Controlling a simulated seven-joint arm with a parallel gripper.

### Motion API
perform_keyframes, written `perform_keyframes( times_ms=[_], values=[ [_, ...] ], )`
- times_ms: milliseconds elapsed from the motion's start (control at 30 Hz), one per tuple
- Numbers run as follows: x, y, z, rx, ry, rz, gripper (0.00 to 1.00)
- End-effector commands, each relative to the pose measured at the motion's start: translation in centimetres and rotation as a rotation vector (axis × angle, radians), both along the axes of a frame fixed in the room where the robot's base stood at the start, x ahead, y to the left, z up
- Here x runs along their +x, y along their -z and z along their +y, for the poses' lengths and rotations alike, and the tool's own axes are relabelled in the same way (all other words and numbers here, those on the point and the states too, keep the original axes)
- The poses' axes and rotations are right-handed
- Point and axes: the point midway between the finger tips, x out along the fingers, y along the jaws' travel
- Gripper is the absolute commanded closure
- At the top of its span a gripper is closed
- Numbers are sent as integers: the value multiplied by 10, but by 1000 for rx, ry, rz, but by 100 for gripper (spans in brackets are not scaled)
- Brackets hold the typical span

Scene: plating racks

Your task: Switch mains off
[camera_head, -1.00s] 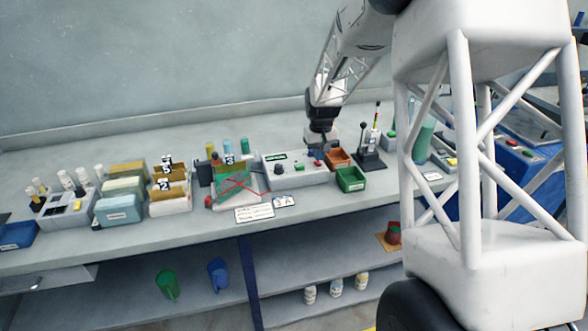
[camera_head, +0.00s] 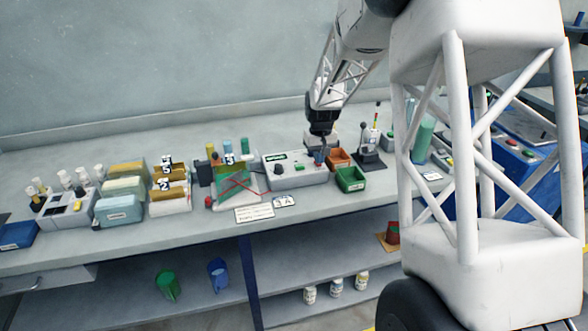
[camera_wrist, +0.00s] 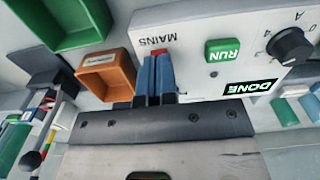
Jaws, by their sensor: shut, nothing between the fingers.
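The grey control box (camera_head: 297,178) stands on the bench. In the head view, my gripper (camera_head: 319,162) is over the box's right end.
An orange bin (camera_head: 338,158) and a green bin (camera_head: 351,180) stand close right of the box. A rack with a red-crossed green panel (camera_head: 237,187) stands to the left. Paper cards (camera_head: 255,213) lie in front.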

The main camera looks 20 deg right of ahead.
Motion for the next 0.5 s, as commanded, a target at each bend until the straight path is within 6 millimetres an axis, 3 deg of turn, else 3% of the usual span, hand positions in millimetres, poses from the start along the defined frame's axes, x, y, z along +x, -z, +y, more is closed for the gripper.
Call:
perform_keyframes(
  times_ms=[500],
  values=[
    [0,6,0,0,0,1,100]
  ],
)
